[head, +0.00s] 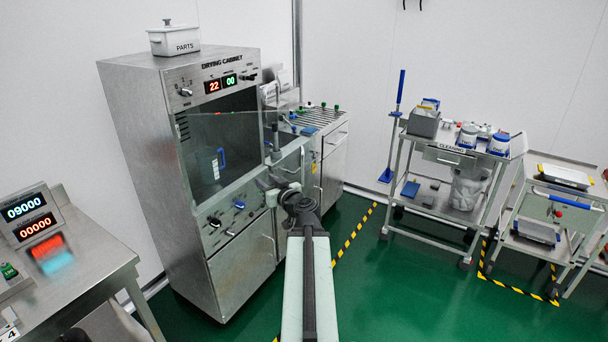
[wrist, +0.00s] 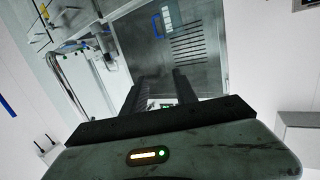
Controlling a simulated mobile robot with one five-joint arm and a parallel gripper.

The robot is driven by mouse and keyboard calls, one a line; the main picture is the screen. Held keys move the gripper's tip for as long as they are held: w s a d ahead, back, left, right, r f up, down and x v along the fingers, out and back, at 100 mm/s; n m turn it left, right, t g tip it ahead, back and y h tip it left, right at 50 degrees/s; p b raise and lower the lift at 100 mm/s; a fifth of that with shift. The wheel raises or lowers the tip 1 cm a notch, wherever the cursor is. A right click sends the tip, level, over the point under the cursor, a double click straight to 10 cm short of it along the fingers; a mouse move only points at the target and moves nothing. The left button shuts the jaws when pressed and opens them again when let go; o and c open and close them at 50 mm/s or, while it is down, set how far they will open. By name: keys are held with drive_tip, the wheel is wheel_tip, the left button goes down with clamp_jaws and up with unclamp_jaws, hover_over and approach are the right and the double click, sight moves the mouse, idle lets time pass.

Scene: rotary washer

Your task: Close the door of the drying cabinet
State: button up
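The drying cabinet (head: 150,150) is a tall steel unit at left centre in the head view. Its glass door (head: 235,135) stands at least partly open, and a dark upright handle (head: 275,140) shows near its right edge. The hinge side is hard to make out. A jug with a blue handle stands inside. My gripper (head: 268,184) is in front of the cabinet, below the dark handle. In the wrist view my gripper (wrist: 160,88) has its two dark fingers apart with nothing clearly held. Contact with the door cannot be told.
A steel bench with displays (head: 95,250) stands at the left front. A steel counter (head: 330,140) adjoins the cabinet's right side. A cleaning trolley (head: 455,155) and another cart (head: 555,200) stand at right. The green floor (head: 410,290) right of my arm is clear.

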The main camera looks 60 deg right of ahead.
sight(303, 164)
drive_tip(key=s+d+r+m+g+h, duration=0.1)
drive_tip(key=s+d+m+g+h, duration=0.3)
drive_tip(key=s+d, duration=0.6)
drive_tip(key=w+d+t, duration=0.1)
drive_tip(key=w+d, duration=0.1)
drive_tip(key=w+d+n+t, duration=0.1)
drive_tip(key=w+d, duration=0.1)
drive_tip(key=w, duration=0.1)
drive_tip(key=shift+w+d+r+t+h+b, duration=0.2)
drive_tip(key=shift+d+t+h+b, duration=0.1)
drive_tip(key=shift+h, duration=0.1)
drive_tip(key=shift+a, duration=0.15)
clamp_jaws()
drive_tip(key=shift+s, duration=0.1)
